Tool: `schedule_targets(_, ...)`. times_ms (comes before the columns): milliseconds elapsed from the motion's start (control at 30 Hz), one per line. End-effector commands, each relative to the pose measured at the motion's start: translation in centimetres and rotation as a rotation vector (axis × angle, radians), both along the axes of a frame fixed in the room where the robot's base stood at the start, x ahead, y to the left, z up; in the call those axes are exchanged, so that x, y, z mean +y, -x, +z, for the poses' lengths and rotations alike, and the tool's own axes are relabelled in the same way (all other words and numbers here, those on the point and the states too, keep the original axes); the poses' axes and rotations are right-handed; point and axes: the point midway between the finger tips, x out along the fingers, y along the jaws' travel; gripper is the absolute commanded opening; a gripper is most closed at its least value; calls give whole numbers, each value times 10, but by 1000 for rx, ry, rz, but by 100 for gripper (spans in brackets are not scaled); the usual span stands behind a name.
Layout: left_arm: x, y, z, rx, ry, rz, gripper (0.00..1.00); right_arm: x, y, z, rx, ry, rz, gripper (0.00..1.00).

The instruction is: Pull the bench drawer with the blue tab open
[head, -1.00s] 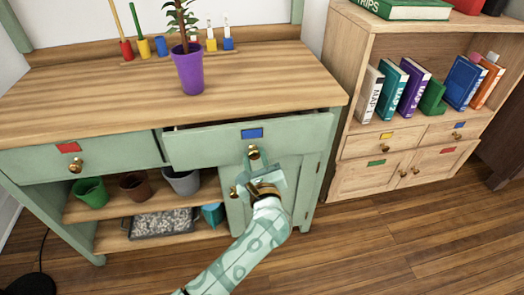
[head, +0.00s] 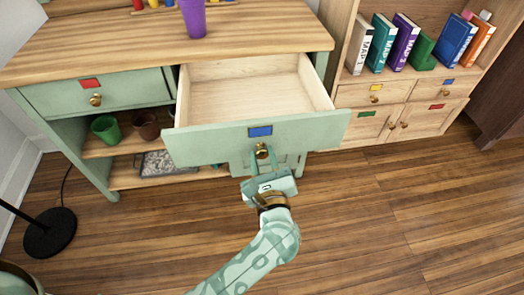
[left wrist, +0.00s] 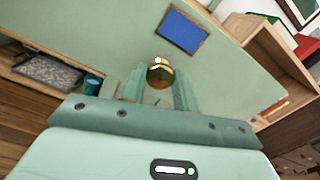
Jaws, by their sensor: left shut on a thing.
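The bench drawer with the blue tab (head: 260,131) is pulled well out of the green bench, and its pale wooden inside (head: 245,92) shows empty. Its brass knob (head: 262,149) sits below the tab. My left gripper (head: 262,160) is shut on the knob, in front of the drawer face. In the left wrist view the knob (left wrist: 160,75) lies between the two fingers, with the blue tab (left wrist: 183,27) above it. My right gripper is not in view.
A drawer with a red tab (head: 90,84) is shut at the left. Pots (head: 105,128) stand on the shelf below. A purple pot (head: 193,18) stands on the bench top. A bookcase (head: 350,92) is at the right. A black lamp base (head: 50,232) is on the floor at the left.

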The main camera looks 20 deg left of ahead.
Motion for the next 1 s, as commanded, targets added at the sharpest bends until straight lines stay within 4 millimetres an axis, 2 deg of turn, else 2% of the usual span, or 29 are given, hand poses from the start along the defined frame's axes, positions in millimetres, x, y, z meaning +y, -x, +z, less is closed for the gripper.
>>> schedule_targets(433,-1,1,1,-3,-2,0,0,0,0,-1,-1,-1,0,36)
schedule_targets(467,-1,1,1,-3,-2,0,38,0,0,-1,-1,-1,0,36)
schedule_targets(500,-1,1,1,-3,-2,0,49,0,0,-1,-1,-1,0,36)
schedule_targets(533,-1,2,1,-3,-2,0,51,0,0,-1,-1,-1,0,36)
schedule_targets(1000,-4,2,0,-1,-1,0,51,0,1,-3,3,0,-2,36)
